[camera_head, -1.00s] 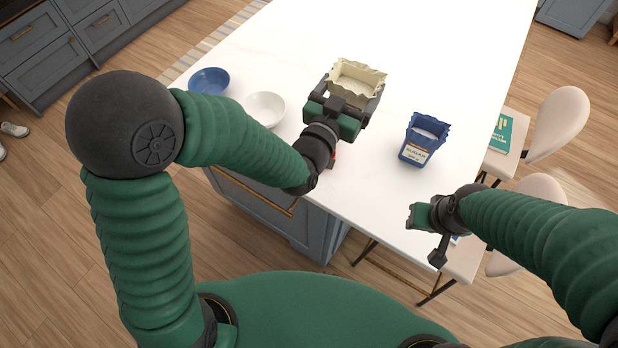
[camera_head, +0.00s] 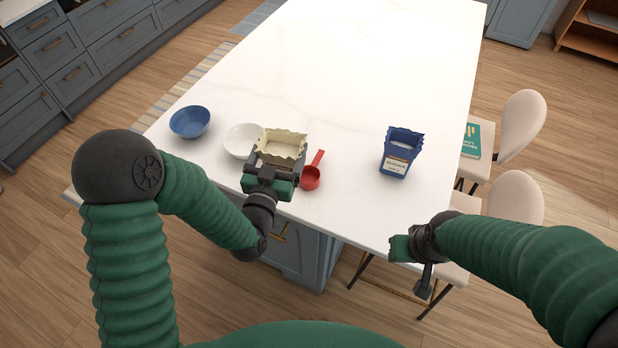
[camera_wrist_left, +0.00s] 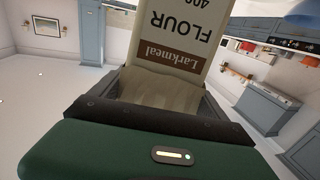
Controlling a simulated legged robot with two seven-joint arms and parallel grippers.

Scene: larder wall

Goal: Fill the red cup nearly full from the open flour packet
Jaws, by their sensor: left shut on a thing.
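My left gripper (camera_head: 271,168) is shut on the open, cream flour packet (camera_head: 283,143), above the island's near side. The packet's torn top faces up toward the head camera, with pale contents inside. In the left wrist view the packet (camera_wrist_left: 185,40) shows its "Larkmeal FLOUR" label upside down between the jaws. The red cup (camera_head: 311,178), a small scoop with a handle, lies on the worktop just right of the left gripper. How full it is cannot be told. My right gripper (camera_head: 400,248) is at the worktop's near right edge, apart from everything; its jaws are not clear.
A blue bowl (camera_head: 190,121) and a white bowl (camera_head: 242,140) stand left of the packet. A blue sugar packet (camera_head: 398,160) stands open at the right. The white worktop (camera_head: 350,70) is clear behind. Chairs (camera_head: 521,125) stand along the right side.

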